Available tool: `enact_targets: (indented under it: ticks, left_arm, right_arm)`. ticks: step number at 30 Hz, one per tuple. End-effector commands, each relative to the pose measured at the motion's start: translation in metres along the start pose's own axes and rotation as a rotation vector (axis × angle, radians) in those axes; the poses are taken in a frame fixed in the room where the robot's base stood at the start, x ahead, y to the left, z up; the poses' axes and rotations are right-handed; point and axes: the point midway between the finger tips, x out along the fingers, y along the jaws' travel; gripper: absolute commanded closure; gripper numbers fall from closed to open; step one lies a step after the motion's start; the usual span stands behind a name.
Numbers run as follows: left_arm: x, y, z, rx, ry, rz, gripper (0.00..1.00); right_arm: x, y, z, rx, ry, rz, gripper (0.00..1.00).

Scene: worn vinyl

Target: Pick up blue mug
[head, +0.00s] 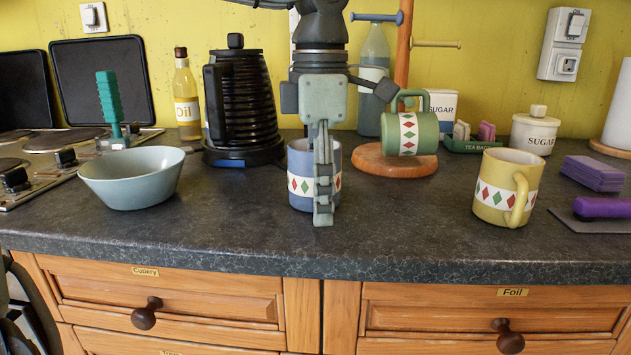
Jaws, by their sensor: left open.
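The blue mug (300,186) stands upright on the dark countertop near the middle of the head view. It has a white band with red and green diamonds. My left gripper (324,205) hangs down from above, right in front of the mug, and covers its middle and part of its right side. The gripper is open, with nothing visible held in it. I cannot tell whether a finger touches the mug. The mug's handle is not visible. My right gripper is not in view.
A yellow mug (506,188) stands to the right, and a green mug (410,134) hangs on a wooden mug tree (394,166) behind. A blue-grey bowl (131,179) and a black kettle (241,107) are to the left. The counter (401,229) in front is clear.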

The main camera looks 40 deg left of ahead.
Motion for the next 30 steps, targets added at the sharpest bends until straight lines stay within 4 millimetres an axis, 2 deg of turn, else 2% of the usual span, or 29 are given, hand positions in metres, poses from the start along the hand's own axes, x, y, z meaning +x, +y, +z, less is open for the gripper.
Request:
enact_targets:
  ticks: [2,16,30]
  left_arm:
    - [-0.0003,0.0001,0.0001,0.0,0.0,0.0,0.41]
    - [-0.0006,0.0,0.0001,0.0,-0.001,0.0,0.99]
    - [-0.0038,0.0004,0.0006,-0.001,-0.002,0.002,1.0]
  right_arm:
    - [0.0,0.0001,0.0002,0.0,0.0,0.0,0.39]
    - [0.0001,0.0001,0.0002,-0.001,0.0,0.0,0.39]
    - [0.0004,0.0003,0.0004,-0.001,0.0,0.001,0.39]
